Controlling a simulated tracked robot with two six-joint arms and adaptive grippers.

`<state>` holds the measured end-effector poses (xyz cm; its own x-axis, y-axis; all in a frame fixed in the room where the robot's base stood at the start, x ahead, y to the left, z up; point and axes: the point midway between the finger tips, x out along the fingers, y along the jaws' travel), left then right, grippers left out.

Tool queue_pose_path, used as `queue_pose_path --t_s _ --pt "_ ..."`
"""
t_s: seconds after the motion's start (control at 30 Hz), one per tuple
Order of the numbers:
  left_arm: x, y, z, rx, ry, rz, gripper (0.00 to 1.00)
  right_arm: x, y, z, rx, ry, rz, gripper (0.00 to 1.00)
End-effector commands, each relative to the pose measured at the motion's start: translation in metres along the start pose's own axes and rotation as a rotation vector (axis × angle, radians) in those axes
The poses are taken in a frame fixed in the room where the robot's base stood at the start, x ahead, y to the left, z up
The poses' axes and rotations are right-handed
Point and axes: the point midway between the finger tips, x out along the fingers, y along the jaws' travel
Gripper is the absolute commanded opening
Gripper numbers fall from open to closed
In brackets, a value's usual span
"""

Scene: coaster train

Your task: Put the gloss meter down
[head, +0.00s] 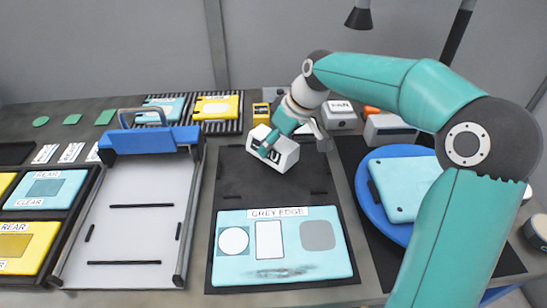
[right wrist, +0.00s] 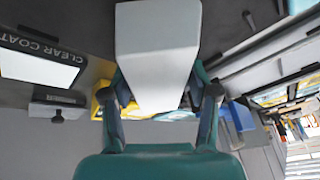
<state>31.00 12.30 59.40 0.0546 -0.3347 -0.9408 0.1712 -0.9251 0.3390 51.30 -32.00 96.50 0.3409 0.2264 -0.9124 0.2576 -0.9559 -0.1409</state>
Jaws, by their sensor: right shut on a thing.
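The gloss meter (head: 287,156) is a white box-like device with a dark marking on its front face. It sits in my right gripper (head: 272,145) over the upper part of the dark mat (head: 232,177). In the right wrist view the meter (right wrist: 157,55) is a large pale block between the two fingers of the right gripper (right wrist: 160,95), which are shut on it. I cannot tell whether its underside touches the mat. My left gripper is not in view.
A light-blue panel labelled GREY EDGE (head: 285,268) lies on the mat's near half. A white board with a blue clamp (head: 150,140) stands to the left. A blue round plate (head: 366,192) holding a light-blue panel (head: 408,184) is to the right. Small devices (head: 338,114) stand behind.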

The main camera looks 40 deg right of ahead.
Motion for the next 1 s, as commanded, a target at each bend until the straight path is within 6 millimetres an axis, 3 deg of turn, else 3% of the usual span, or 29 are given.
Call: queue_pose_path --t_s 0.3,0.57,0.6,0.73,1.0 --pt "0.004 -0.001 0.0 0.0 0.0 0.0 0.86 0.035 0.005 0.015 0.001 -0.001 -0.001 0.01" --pt "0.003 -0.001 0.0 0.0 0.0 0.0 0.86 0.039 0.006 0.016 0.0 0.001 0.0 0.01" --pt "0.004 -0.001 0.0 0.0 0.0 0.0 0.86 0.039 0.006 0.017 0.0 -0.001 -0.001 0.63" --pt "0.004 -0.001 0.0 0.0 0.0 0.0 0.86 0.039 0.005 0.017 0.0 -0.001 -0.001 0.84" --pt "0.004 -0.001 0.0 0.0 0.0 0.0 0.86 0.039 0.005 0.016 0.0 -0.001 -0.001 0.85"
